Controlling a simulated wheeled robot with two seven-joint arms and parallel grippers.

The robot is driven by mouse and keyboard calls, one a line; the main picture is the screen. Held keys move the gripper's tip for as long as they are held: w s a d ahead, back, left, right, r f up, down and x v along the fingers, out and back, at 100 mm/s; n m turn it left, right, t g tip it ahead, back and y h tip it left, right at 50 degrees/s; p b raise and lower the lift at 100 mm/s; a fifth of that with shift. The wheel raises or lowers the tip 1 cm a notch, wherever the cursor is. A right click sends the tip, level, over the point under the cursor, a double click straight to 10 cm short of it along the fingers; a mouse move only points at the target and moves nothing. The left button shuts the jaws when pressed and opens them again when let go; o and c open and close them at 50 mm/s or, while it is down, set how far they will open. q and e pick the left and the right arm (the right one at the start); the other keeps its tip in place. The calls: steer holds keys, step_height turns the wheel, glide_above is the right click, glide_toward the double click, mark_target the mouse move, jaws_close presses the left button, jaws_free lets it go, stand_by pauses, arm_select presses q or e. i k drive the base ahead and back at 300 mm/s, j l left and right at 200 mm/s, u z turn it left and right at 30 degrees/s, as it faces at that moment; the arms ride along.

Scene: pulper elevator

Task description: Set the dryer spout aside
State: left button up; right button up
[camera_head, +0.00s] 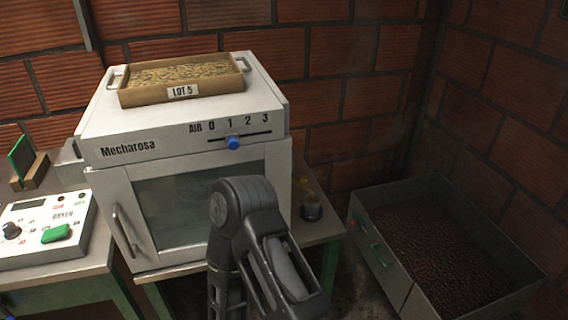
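I cannot make out a part that is clearly the dryer spout. The white Mecharosa machine (188,160) stands on the table, with its glass door shut and a blue slider knob (233,143) on its front. A dryer control box (40,238) with a green switch is at the left. One of my dark arms rises from the bottom and bends in front of the machine, hiding part of the door. No fingertips of either gripper show.
A wooden LOT 5 tray (150,99) of pale beans sits on the machine. A small dark cup (312,211) stands at the table's right edge. A grey bin (395,278) with dark red contents and green handles is at the right.

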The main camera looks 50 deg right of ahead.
mark_target(304, 180)
steer(key=l, duration=0.55)
steer(key=k+l+u, duration=0.15)
steer(key=l, duration=0.45)
steer(key=k+l, duration=0.1)
steer(key=l, duration=0.45)
steer(key=u, duration=0.05)
